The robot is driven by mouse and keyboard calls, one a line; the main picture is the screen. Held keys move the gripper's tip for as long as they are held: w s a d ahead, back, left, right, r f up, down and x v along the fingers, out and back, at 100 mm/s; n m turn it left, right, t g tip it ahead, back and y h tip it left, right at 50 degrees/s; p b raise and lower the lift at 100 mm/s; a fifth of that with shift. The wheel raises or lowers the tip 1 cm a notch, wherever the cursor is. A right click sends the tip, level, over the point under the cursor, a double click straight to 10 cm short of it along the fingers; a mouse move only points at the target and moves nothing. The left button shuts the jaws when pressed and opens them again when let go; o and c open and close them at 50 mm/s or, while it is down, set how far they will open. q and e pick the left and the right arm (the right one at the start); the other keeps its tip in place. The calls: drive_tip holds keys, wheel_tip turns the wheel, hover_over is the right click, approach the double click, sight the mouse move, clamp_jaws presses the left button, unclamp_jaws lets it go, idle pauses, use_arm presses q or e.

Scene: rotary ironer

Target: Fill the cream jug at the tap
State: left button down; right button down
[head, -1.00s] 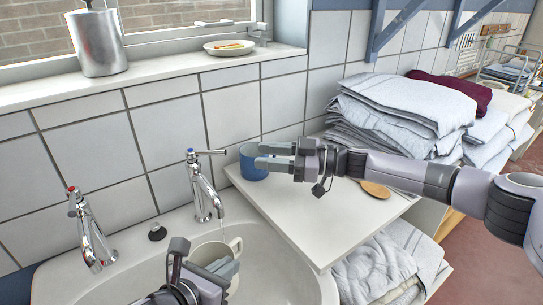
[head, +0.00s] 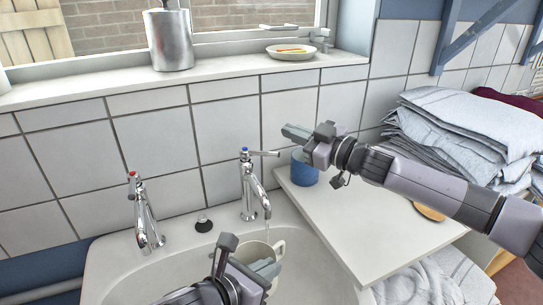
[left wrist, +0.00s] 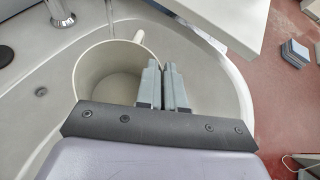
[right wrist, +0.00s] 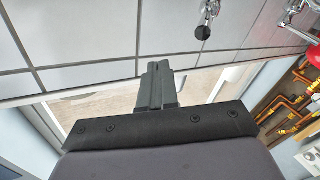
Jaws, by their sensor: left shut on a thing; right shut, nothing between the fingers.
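The cream jug (head: 277,246) is in the sink under the blue-marked tap (head: 248,185), from whose spout a thin stream of water (head: 267,213) runs. In the left wrist view I look down into the jug (left wrist: 100,70); its inside is pale, and I cannot tell a water level. My left gripper (head: 252,268) is shut on the jug's wall, as the left wrist view also shows (left wrist: 165,85). My right gripper (head: 296,133) is shut and empty, raised above the tap lever's tip (head: 277,153) and apart from it. The lever points right.
A red-marked tap (head: 142,215) and a black plug (head: 204,224) are at the back of the sink (head: 110,262). A blue mug (head: 304,170) stands on the white worktop (head: 345,225), just below my right gripper. Folded towels (head: 465,125) are stacked at the right.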

drive_tip(key=a+r+m+h, duration=0.1)
drive_tip(key=a+r+t+h, duration=0.1)
drive_tip(key=a+h, duration=0.1)
drive_tip(key=a+r+m+h, duration=0.1)
drive_tip(key=h, duration=0.1)
drive_tip(key=shift+a+m+t, duration=0.3)
drive_tip(key=shift+t, duration=0.1)
drive_tip(key=s+h, duration=0.1)
drive_tip(key=h, duration=0.1)
drive_tip(key=n+g+h, duration=0.1)
drive_tip(key=g+h, duration=0.3)
drive_tip(key=g, duration=0.2)
approach(270, 156)
drive_tip(key=s+a+r, duration=0.1)
drive_tip(key=s+a, duration=0.1)
drive_tip(key=s, duration=0.4)
drive_tip(key=x, duration=1)
drive_tip(key=shift+s+d+f, duration=0.15)
drive_tip(key=shift+s+d, duration=0.05)
drive_tip(key=shift+w+d+r, duration=0.15)
drive_tip(key=shift+w+d, duration=0.1)
drive_tip(key=shift+w, duration=0.35)
drive_tip(key=shift+w+d+r, duration=0.2)
drive_tip(key=shift+w, duration=0.4)
drive_tip(key=shift+w+d+r, duration=0.15)
drive_tip(key=shift+w+d, duration=0.1)
drive_tip(key=shift+w, duration=0.35)
drive_tip(key=shift+d, duration=0.1)
